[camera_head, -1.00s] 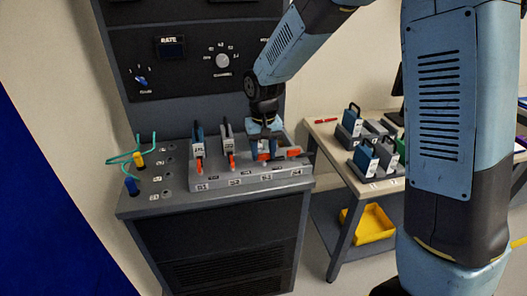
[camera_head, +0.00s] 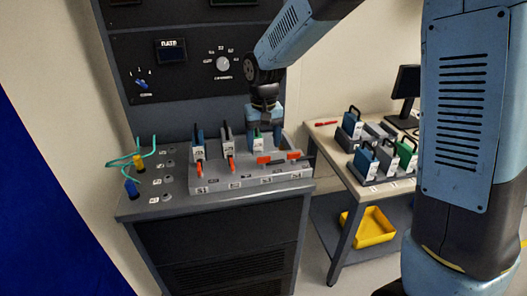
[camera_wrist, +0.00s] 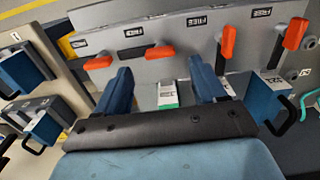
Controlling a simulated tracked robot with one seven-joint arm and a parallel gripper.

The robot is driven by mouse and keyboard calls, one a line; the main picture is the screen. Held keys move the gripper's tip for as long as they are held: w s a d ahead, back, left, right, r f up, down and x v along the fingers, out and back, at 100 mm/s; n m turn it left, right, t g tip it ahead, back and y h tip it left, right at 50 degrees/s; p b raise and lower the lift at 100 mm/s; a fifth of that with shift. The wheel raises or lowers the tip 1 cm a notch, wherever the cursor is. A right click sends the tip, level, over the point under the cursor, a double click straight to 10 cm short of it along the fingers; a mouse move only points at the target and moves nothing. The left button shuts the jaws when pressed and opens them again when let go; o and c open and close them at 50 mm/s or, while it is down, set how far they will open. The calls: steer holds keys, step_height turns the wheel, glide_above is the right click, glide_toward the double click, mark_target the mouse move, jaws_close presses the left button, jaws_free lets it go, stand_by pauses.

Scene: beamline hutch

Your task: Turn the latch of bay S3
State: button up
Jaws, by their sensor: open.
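The latch of bay S3 (camera_head: 264,160) is an orange lever on the grey four-bay rack (camera_head: 215,184); it lies sideways. It also shows sideways in the wrist view (camera_wrist: 160,52), just beyond my fingertips. A module with a white and green face (camera_head: 256,143) stands in bay S3 behind the latch. My gripper (camera_head: 265,140) is above and behind the latch, apart from it. In the wrist view my gripper (camera_wrist: 160,70) is open, its two blue fingers on either side of the module's white and green part (camera_wrist: 167,95); I cannot tell whether they touch it.
The S1 latch (camera_head: 199,171) and S2 latch (camera_head: 231,164) stand upright, with modules behind them. The S4 latch (camera_head: 294,155) lies sideways. Cables with plugs (camera_head: 133,175) are at the left. A side table (camera_head: 330,133) with several modules and a yellow bin (camera_head: 370,227) are at the right.

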step_height(320, 180, up, 9)
stand_by(0.3)
steer(key=shift+d, duration=0.1)
steer(key=s+d+r+m+t, duration=0.15)
steer(key=s+d+r, duration=0.25)
steer(key=s+d, duration=0.45)
steer(key=s+d+r+m+t, duration=0.15)
steer(key=s+d+r, duration=0.3)
steer(key=d, duration=0.75)
steer(key=s+d+f+t, duration=0.1)
steer(key=s+d+t, duration=0.1)
steer(key=s+d, duration=0.4)
steer(key=shift+s+f+t, duration=0.3)
steer(key=shift+s+f, duration=0.05)
steer(key=shift+s, duration=0.8)
